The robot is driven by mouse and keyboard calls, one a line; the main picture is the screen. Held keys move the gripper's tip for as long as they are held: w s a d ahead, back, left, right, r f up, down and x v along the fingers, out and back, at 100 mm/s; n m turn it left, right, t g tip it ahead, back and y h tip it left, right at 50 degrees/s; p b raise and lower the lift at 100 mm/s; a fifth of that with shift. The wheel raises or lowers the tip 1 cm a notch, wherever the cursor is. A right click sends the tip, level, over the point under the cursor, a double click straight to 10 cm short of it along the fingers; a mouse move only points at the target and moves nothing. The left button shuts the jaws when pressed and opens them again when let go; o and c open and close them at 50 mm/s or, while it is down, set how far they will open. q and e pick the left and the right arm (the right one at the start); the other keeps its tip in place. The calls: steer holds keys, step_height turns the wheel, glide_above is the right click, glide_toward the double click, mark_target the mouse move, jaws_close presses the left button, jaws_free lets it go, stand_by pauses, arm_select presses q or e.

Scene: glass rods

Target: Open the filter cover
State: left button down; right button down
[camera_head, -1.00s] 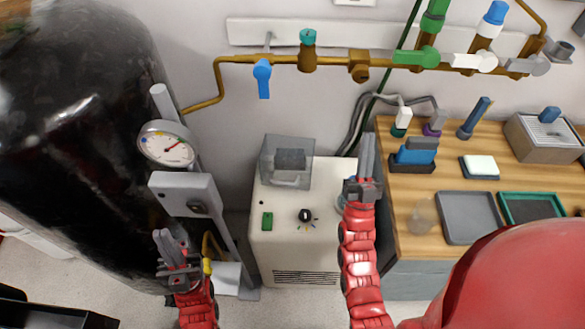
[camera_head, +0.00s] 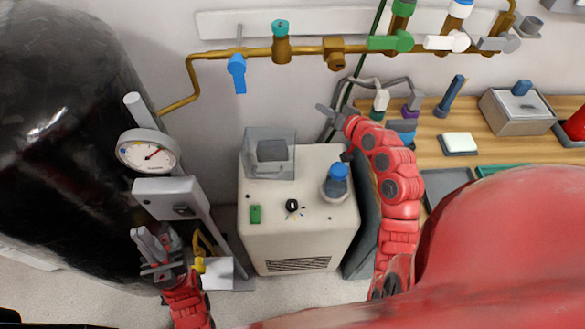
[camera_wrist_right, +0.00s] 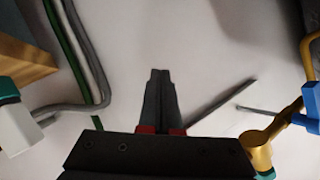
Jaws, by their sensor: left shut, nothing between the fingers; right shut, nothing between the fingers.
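The cream machine (camera_head: 298,228) stands on the floor in the middle of the head view. A grey see-through box-like cover (camera_head: 268,155) sits at its back left; it looks closed, and I cannot tell if it is the filter cover. My right gripper (camera_head: 326,112) is shut and empty, up by the wall behind and right of that cover, apart from it. In the right wrist view its shut fingers (camera_wrist_right: 158,95) point at the bare wall. My left gripper (camera_head: 152,242) is shut and empty, low in front of the black tank, left of the machine.
A blue-capped jar (camera_head: 337,180), a black knob (camera_head: 292,205) and a green switch (camera_head: 255,214) are on the machine's top. Brass piping (camera_head: 215,54) runs along the wall above. A gauge (camera_head: 148,153) stands left. A wooden bench (camera_head: 433,150) is at right.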

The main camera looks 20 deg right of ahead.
mark_target(270, 160)
steer(key=s+a+f+n+g+y, duration=0.1)
steer(key=s+a+f+n+g, duration=0.1)
steer(key=s+g, duration=0.35)
steer(key=s+a+f+n+g+y, duration=0.2)
steer(key=s+n+g, duration=0.1)
steer(key=s, duration=0.5)
steer(key=w+a+f+p, duration=0.2)
steer(key=w+a+f, duration=0.2)
steer(key=a+f, duration=0.3)
steer(key=shift+w+a+f, duration=0.15)
steer(key=shift+a+f, duration=0.1)
steer(key=shift+a, duration=0.55)
steer(key=shift+a+h, duration=0.15)
steer(key=shift+h, duration=0.15)
